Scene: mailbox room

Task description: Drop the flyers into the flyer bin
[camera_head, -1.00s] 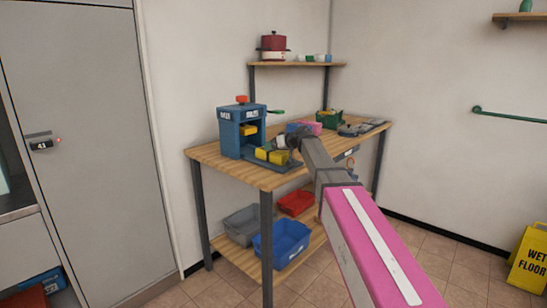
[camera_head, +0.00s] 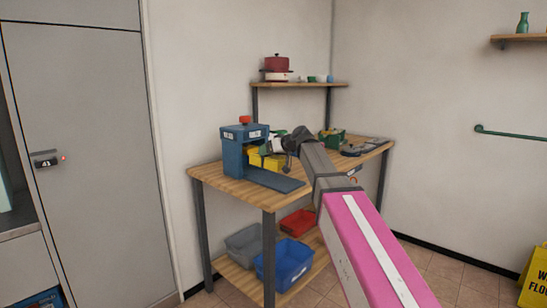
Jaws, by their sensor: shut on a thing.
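My gripper (camera_head: 283,153) is above the wooden bench, close to the right side of a blue box (camera_head: 238,155) with a red knob on top. It appears shut on a yellow block (camera_head: 271,162), held above a dark flat plate at the open side of the blue box. The fingers are small and partly hidden by my arm. I cannot tell whether the yellow block is the flyers. Under the bench are a grey bin (camera_head: 243,243), a blue bin (camera_head: 290,264) and a red bin (camera_head: 300,222). I cannot tell which is the flyer bin.
The wooden bench (camera_head: 222,182) stands in the corner. A green crate (camera_head: 331,139) and dark flat items stand on its far right. A shelf (camera_head: 310,85) holds a red pot. A yellow wet-floor sign (camera_head: 538,280) stands at right. The dark plate (camera_head: 277,181) looks bare.

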